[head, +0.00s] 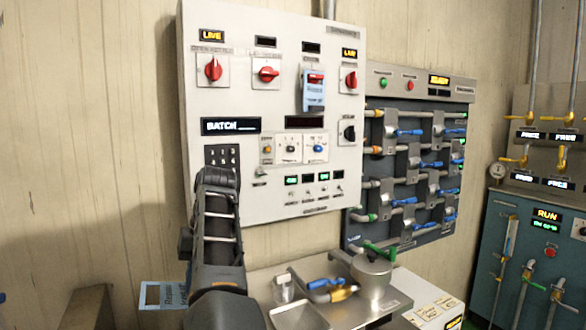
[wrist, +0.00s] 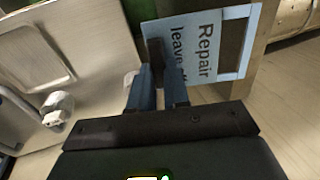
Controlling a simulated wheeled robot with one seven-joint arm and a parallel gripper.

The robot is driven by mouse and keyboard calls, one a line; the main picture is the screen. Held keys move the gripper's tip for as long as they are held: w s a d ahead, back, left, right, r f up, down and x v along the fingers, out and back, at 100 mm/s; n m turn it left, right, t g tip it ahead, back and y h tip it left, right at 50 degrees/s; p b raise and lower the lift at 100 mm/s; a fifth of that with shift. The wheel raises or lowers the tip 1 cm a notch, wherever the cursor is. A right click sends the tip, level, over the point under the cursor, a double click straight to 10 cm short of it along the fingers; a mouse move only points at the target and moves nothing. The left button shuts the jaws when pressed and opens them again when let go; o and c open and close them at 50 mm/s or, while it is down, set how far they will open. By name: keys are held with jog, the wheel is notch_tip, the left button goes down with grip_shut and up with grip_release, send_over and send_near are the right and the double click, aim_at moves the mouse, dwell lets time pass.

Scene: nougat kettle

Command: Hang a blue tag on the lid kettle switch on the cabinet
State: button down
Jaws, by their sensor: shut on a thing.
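My gripper (wrist: 157,80) is shut on a blue tag (wrist: 200,45) in the wrist view. The tag has a dark window and print reading "Repair" and "leave", partly covered. In the head view this tag (head: 160,296) shows low at the left of my arm, which hides the gripper. The white cabinet (head: 240,190) has a row of red rotary switches: far left (head: 213,69), second (head: 266,74), third (head: 316,78) and right (head: 351,80). Another blue tag (head: 313,97) hangs at the third. The small labels are too blurred to tell which is the lid switch.
Lit displays read LIVE above the far left (head: 211,36) and right (head: 349,53) switches. A metal counter (head: 345,312) with a pot (head: 371,275) stands below the cabinet. A pipe-and-valve board (head: 415,170) is to the right. Space before the upper cabinet is clear.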

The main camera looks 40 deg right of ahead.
jog(key=w+d+r+m+t+b, duration=0.1)
jog(key=d+r+m+t, duration=0.2)
jog(key=r, duration=0.3)
jog(key=w+d+r+m+t+y, duration=0.1)
jog(key=d+r+m+t, duration=0.25)
jog(key=r, duration=0.35)
jog(key=w+d+r+m+t+b, duration=0.1)
jog(key=w+d+r+m+t, duration=0.1)
jog(key=d+r+t, duration=0.3)
jog(key=s+d+r+m+t+h+b, duration=0.1)
jog(key=s+d+r+m+t+h, duration=0.2)
jog(key=d+r, duration=0.5)
jog(key=s+d+r+m+t+h, duration=0.2)
jog(key=s+d+r+m+h, duration=0.3)
jog(key=r, duration=0.6)
jog(key=shift+n+g+h, duration=0.25)
jog(key=shift+n+h, duration=0.05)
jog(key=shift+n, duration=0.25)
jog(key=shift+d+f+p+x, duration=0.2)
jog(key=shift+x, duration=1.1)
jog(key=shift+d+f+p+x, duration=0.15)
jog(key=shift+d+f+x, duration=0.05)
jog(key=shift+x, duration=1.1)
jog(key=shift+d+f+p+x, duration=0.15)
jog(key=shift+f+p+x, duration=0.05)
jog(key=shift+x, duration=1.1)
jog(key=shift+s+f, duration=0.1)
jog(key=shift+f, duration=0.05)
jog(key=c, duration=1)
grip_release()
